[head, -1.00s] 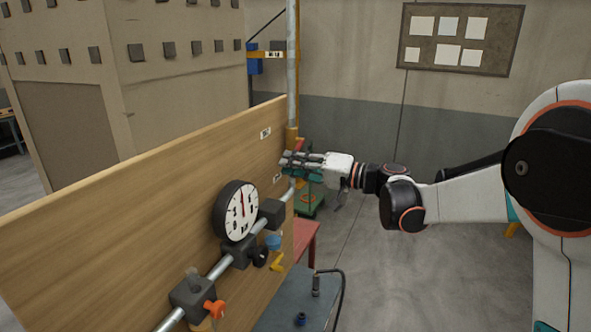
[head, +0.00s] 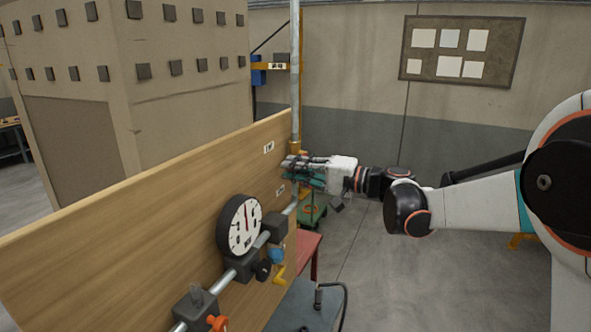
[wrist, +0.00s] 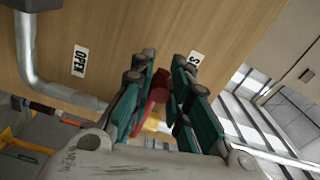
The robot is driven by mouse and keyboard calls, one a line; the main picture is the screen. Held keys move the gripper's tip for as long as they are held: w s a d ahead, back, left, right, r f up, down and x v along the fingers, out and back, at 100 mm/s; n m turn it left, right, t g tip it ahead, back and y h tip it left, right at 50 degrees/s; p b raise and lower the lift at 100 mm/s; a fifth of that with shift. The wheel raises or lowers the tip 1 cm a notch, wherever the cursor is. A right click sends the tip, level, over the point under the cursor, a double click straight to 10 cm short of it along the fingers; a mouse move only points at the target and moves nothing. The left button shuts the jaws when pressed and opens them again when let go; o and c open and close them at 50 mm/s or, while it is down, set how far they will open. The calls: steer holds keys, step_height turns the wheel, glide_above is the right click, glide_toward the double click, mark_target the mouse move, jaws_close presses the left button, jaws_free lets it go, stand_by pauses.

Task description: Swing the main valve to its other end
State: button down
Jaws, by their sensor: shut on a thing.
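The red handle of the main valve (wrist: 157,97) shows in the wrist view between the green finger pads of my gripper (wrist: 160,85). The fingers are closed in on it, and they hide part of it. The board behind carries an OPEN label (wrist: 80,61) to the left of the fingers and a partly covered label starting with S (wrist: 195,61) to the right. In the head view my gripper (head: 288,167) is at the far right end of the board, between two small white labels. The handle is hidden there behind the fingers.
The wooden board (head: 150,215) carries a pipe, a round gauge (head: 239,226), an orange handle (head: 217,323) and a yellow handle (head: 279,275). A vertical pipe (head: 295,75) rises at the board's far end. A grey table (head: 305,305) stands below. Floor to the right is clear.

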steer(key=shift+w+r, duration=0.2)
steer(key=shift+r, duration=0.1)
steer(key=c, duration=1.6)
jaws_free()
steer(key=shift+c, duration=0.2)
steer(key=shift+o, duration=0.4)
steer(key=shift+f, duration=0.1)
steer(key=shift+s, duration=0.1)
steer(key=v, duration=1.2)
steer(key=s+d+f+h+b, duration=0.2)
steer(key=s+f+h+b, duration=0.6)
steer(key=s+f, duration=0.7)
steer(key=s+d+f+n+t+h+b, duration=0.1)
steer(key=s+d+f+h+b, duration=0.3)
steer(key=s+d+f+h, duration=0.5)
steer(key=s+d+f+n, duration=0.1)
steer(key=s+d+f, duration=0.2)
steer(key=s, duration=0.3)
steer(key=shift+s+d, duration=0.3)
steer(key=shift+d, duration=0.05)
